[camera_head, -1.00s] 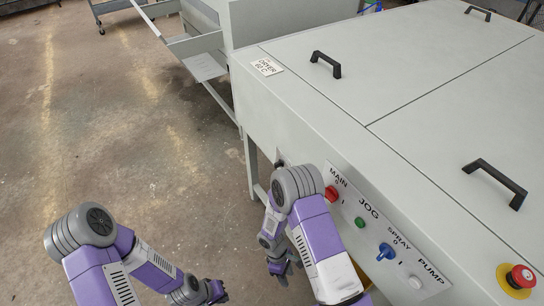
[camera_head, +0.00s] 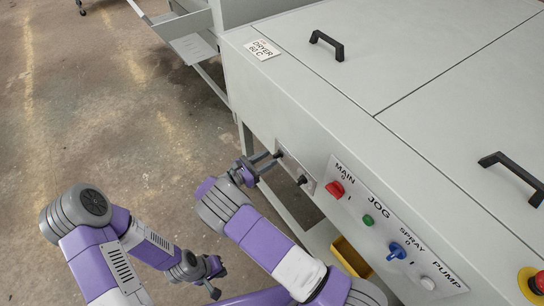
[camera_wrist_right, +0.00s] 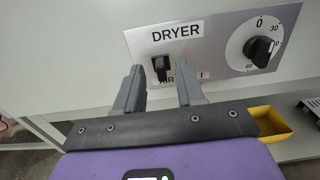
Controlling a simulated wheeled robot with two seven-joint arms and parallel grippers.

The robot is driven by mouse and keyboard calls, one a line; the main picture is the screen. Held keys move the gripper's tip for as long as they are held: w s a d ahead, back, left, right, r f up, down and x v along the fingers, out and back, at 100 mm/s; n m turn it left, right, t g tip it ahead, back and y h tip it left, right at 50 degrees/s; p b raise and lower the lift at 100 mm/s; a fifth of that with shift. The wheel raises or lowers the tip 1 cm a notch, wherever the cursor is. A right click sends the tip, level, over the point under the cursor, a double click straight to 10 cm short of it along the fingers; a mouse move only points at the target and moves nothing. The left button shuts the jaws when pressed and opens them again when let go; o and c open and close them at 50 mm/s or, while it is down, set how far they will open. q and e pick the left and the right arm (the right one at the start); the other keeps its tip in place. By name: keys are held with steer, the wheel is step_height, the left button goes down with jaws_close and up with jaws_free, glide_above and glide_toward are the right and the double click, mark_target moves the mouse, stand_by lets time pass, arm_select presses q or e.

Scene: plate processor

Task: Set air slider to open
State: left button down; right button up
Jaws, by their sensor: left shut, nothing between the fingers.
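The dryer panel (camera_wrist_right: 225,45) is a grey plate on the machine's side. The air slider (camera_wrist_right: 161,68) is a small black knob in a slot below the DRYER label, left of the round dial. Its "AIR" lettering is partly covered by my gripper. My right gripper (camera_wrist_right: 160,88) is open, with one finger on each side of the slider's line and a visible gap between them; I cannot tell whether either touches it. In the head view my right gripper (camera_head: 268,164) reaches the panel's left end. My left gripper (camera_head: 214,277) is shut, low and away from the machine.
A black timer dial (camera_wrist_right: 261,51) sits right of the slider. Further right are the red main switch (camera_head: 336,189), green jog button (camera_head: 368,220) and blue spray switch (camera_head: 397,251). A yellow bin (camera_head: 350,257) is below. Open floor lies to the left.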

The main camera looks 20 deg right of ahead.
mark_target(277, 155)
steer(key=shift+x, duration=1.4)
jaws_close()
stand_by(0.4)
